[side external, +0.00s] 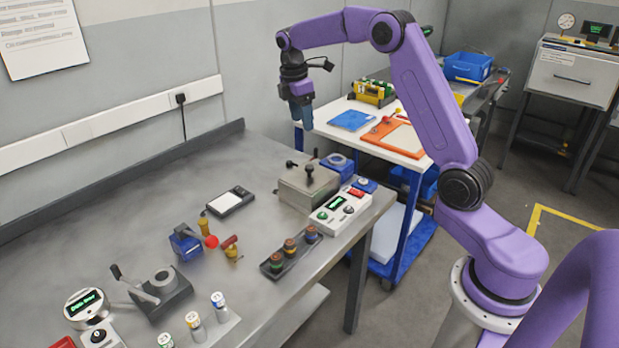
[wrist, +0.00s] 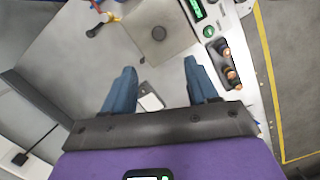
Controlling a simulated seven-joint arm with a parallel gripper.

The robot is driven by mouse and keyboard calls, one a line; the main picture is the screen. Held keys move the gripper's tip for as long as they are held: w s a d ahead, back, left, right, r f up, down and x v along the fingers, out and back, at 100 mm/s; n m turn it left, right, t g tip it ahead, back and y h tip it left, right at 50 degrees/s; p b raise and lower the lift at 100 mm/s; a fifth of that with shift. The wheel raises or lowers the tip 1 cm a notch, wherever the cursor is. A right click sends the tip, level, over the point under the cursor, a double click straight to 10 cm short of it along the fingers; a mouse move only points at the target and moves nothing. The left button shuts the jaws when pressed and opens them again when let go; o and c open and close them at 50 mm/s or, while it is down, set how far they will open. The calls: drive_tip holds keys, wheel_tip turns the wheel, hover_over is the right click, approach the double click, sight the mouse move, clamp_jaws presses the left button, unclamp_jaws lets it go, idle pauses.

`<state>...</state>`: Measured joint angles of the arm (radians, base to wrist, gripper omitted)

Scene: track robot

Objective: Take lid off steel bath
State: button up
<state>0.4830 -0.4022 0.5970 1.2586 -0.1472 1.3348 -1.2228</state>
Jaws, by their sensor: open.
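The steel bath (side external: 305,195) is a grey metal box near the far right end of the grey bench. Its flat lid (side external: 320,181) lies on top, with a dark knob standing up from it. In the wrist view the lid (wrist: 170,52) is a beige-grey square near the top, with its round dark knob near the middle. My gripper (side external: 301,116) hangs above the bench, higher than the bath and apart from it. In the wrist view its two blue fingers are spread wide with nothing held between them (wrist: 160,84).
A white control box (side external: 341,213) with a green display stands right against the bath's front side. A rack of several bottles (side external: 290,252) and a small scale (side external: 231,201) are nearby. Blue items (side external: 338,164) sit behind the bath. The bench left of the bath has free room.

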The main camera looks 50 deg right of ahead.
hover_over(309, 166)
drive_tip(key=f, duration=0.7)
drive_tip(key=a+f, duration=0.1)
drive_tip(key=f, duration=0.3)
drive_tip(key=shift+s, duration=0.1)
drive_tip(key=shift+d+f, duration=0.2)
drive_tip(key=shift+f, duration=1.1)
drive_tip(key=shift+d+f, duration=0.2)
drive_tip(key=shift+f, duration=1.05)
clamp_jaws()
